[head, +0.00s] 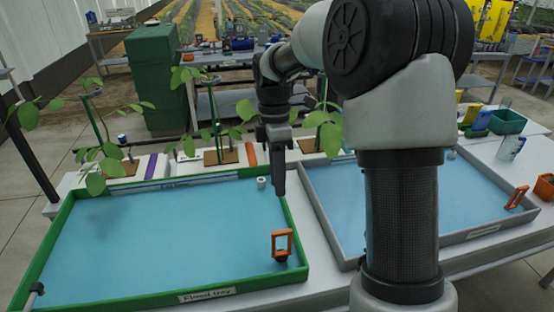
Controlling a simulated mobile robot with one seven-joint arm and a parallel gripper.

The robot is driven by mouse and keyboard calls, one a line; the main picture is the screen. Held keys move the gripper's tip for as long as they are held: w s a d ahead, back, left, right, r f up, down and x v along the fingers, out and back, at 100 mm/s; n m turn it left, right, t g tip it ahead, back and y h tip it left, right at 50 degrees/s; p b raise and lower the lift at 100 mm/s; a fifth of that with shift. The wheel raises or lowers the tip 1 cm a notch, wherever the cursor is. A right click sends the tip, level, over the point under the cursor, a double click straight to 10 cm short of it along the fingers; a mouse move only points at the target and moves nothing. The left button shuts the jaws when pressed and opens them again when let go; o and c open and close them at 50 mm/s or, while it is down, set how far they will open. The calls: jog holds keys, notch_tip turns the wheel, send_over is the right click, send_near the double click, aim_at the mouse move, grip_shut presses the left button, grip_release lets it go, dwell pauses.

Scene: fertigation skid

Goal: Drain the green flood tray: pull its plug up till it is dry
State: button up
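The green flood tray (150,296) stands at the left on a white bench, with a label on its front rim. Light blue water covers its floor. Its plug (282,244) has an upright orange loop handle over a dark base, near the tray's front right corner. My gripper (279,190) points down over the tray's right side, above and behind the plug in the picture and apart from it. Its fingers show as one narrow dark shape, so I cannot tell whether they are open or shut. Nothing shows held in it.
A grey tray (484,232) with blue water and its own orange-handled plug (516,198) stands at the right, partly hidden by my arm. A small white cylinder (261,183) is at the green tray's back right corner.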

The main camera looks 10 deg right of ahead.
jog(key=shift+w+r, duration=0.25)
jog(key=shift+r, duration=0.85)
jog(key=shift+w+r, duration=0.2)
jog(key=shift+r, duration=0.9)
jog(key=s+r+m+t+p, duration=0.4)
jog(key=s+r+m, duration=0.5)
jog(key=s+r, duration=0.25)
jog(key=s+d+m+t+p, duration=0.1)
jog(key=s+m+t+p, duration=0.1)
jog(key=s+m, duration=0.7)
jog(key=shift+s+r+t, duration=0.15)
jog(key=shift+s+t, duration=0.75)
jog(key=shift+s, duration=0.05)
jog(key=shift+d, duration=0.15)
